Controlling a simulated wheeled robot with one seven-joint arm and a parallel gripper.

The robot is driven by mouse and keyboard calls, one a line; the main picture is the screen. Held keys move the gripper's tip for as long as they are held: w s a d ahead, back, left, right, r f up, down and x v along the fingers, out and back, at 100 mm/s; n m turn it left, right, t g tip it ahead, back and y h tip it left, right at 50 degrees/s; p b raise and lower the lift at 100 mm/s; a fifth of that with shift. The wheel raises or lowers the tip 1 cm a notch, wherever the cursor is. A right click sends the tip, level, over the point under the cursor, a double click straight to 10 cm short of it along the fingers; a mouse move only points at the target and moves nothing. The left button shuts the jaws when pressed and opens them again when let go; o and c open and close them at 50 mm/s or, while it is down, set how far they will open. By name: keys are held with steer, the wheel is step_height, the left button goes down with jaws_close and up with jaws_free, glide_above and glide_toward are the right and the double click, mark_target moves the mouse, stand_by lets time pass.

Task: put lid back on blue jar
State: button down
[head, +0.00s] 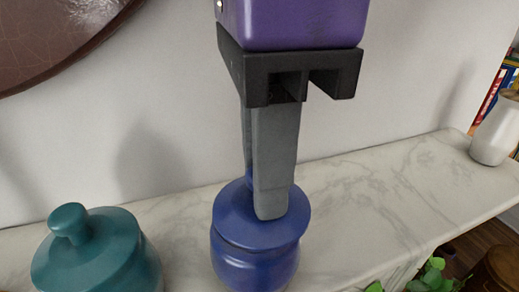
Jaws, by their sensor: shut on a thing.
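The blue jar (254,267) stands on the marble mantel at the bottom centre of the head view. Its blue lid (232,222) is at the jar's mouth and looks level and roughly centred on it. I cannot tell whether the lid rests fully on the rim or sits slightly above it. My gripper (259,196) points down from above and is shut on the lid's knob. The knob is mostly hidden behind the grey fingers. The lower part of the jar is cut off by the frame edge.
A teal lidded jar (98,258) stands to the left on the mantel (375,195). A white vase (495,132) stands at the far right, near books (506,78). Green leaves (433,278) show below the front edge. The marble right of the blue jar is clear.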

steer(key=shift+s+d, duration=0.3)
steer(key=shift+s, duration=0.15)
steer(key=shift+w+a+r, duration=0.1)
steer(key=shift+w+a, duration=0.3)
steer(key=shift+a, duration=0.2)
steer(key=shift+w+a, duration=0.4)
steer(key=shift+a, duration=0.1)
steer(key=shift+s+d, duration=0.3)
steer(key=shift+d, duration=0.05)
steer(key=shift+d+f, duration=0.15)
steer(key=shift+f, duration=0.1)
stand_by(1.0)
steer(key=c, duration=0.7)
jaws_free()
